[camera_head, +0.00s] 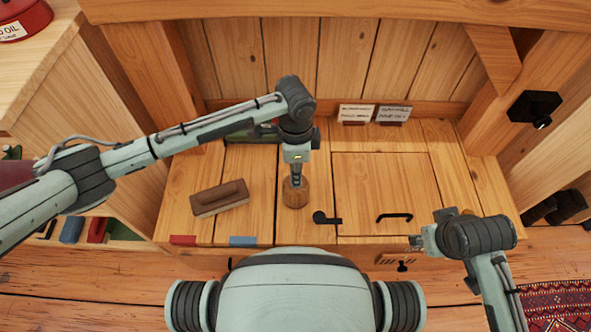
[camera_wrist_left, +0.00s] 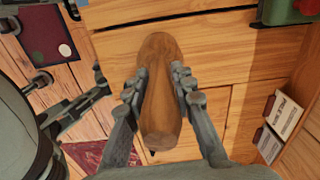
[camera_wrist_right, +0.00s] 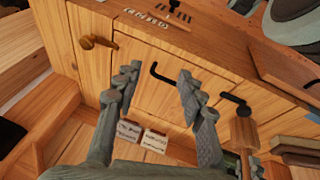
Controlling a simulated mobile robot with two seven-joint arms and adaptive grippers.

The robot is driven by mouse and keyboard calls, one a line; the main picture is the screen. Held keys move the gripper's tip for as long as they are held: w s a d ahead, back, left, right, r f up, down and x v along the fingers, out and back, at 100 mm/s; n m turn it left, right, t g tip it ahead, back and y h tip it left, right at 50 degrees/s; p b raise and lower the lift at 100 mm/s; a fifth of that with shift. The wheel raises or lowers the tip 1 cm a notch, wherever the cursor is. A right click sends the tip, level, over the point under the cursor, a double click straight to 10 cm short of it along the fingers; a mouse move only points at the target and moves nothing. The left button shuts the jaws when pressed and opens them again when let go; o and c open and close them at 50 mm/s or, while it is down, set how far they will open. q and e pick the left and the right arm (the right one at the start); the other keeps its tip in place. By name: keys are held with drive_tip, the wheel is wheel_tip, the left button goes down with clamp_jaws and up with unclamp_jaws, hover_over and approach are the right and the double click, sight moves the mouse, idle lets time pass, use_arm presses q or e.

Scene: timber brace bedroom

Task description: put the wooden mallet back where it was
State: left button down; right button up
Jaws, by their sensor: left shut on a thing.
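The wooden mallet (camera_head: 295,194) shows as a brown, rounded wooden body over the planked bench top, left of the square panel (camera_head: 382,185). My left gripper (camera_head: 296,178) reaches down onto it from above. In the left wrist view the mallet (camera_wrist_left: 158,95) lies between the two fingers, which are shut on it. I cannot tell whether its lower end touches the bench. The right wrist view also shows the mallet (camera_wrist_right: 244,132) at the right. My right gripper (camera_head: 415,241) is at the front right of the bench. Its fingers (camera_wrist_right: 158,78) are apart with nothing between them.
A brown block with a grip (camera_head: 220,197) lies left of the mallet. A green tool (camera_head: 245,134) is partly hidden behind my left arm. Two labelled cards (camera_head: 355,113) (camera_head: 393,114) stand at the back. A black latch (camera_head: 326,218) and black handle (camera_head: 395,217) are near the front.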

use_arm(q)
drive_tip(key=c, duration=1.6)
unclamp_jaws()
drive_tip(key=o, duration=0.3)
use_arm(e)
drive_tip(key=shift+s+d+f, duration=0.1)
drive_tip(key=shift+s+f, duration=0.05)
drive_tip(key=shift+f, duration=0.2)
use_arm(q)
drive_tip(key=shift+r, duration=0.25)
wheel_tip(320, 180, up, 3)
drive_tip(key=shift+f+p, duration=0.1)
drive_tip(key=shift+p, duration=0.2)
wheel_tip(320, 180, up, 9)
drive_tip(key=shift+f+p, duration=0.1)
drive_tip(key=shift+p, duration=0.35)
use_arm(e)
drive_tip(key=x, duration=0.3)
drive_tip(key=shift+a+f, duration=0.3)
drive_tip(key=shift+a, duration=0.05)
